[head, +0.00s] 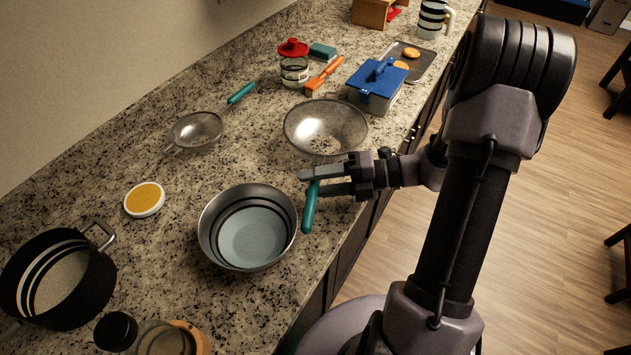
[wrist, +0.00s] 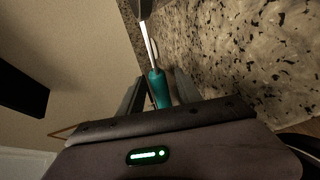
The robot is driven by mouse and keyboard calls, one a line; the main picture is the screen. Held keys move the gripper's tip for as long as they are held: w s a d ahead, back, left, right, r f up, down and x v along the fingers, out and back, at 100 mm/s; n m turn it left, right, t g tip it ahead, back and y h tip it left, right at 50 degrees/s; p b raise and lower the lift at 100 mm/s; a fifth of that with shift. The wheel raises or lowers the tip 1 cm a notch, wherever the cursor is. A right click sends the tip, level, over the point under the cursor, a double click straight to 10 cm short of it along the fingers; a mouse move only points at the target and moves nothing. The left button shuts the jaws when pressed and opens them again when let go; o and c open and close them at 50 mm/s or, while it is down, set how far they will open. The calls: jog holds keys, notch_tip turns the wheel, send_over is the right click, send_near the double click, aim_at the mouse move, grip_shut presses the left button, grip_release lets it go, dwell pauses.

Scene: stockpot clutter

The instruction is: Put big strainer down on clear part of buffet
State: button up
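The big strainer (head: 326,127) is a round wire-mesh bowl with a metal rim and a teal handle. In the head view it is over the counter, left of the blue-lidded box; I cannot tell whether it touches the counter. My gripper (head: 308,184) is shut on its teal handle, which points toward the near side. The wrist view shows the handle (wrist: 160,90) between the fingers and its metal rod running up; the mesh is mostly out of that view. The buffet (head: 255,150) is a speckled granite counter.
A steel bowl (head: 205,228) stands near the gripper. A small strainer (head: 196,130), a yellow-topped round lid (head: 145,199) and a black pot (head: 85,290) are left. A blue-lidded box (head: 376,80), orange brush (head: 323,75) and red-lidded jar (head: 294,70) stand behind. Bare granite lies between them.

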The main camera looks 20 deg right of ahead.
jog(key=shift+r, duration=0.15)
jog(key=p+v, duration=0.4)
jog(key=v, duration=0.7)
jog(key=s+a+r+m+h, duration=0.3)
jog(key=a+m, duration=0.3)
jog(key=m, duration=0.5)
jog(key=s+a+r+m+h+b, duration=0.1)
jog(key=s+a+r+m+h, duration=0.2)
jog(key=m, duration=0.9)
jog(key=s+a+r+m+g+h+b, duration=0.1)
jog(key=s+a+r+m+h, duration=0.2)
jog(key=a+m, duration=0.7)
jog(key=shift+s+a+r+m+h, duration=0.2)
jog(key=shift+r+m+h, duration=0.7)
jog(key=shift+r+h, duration=0.8)
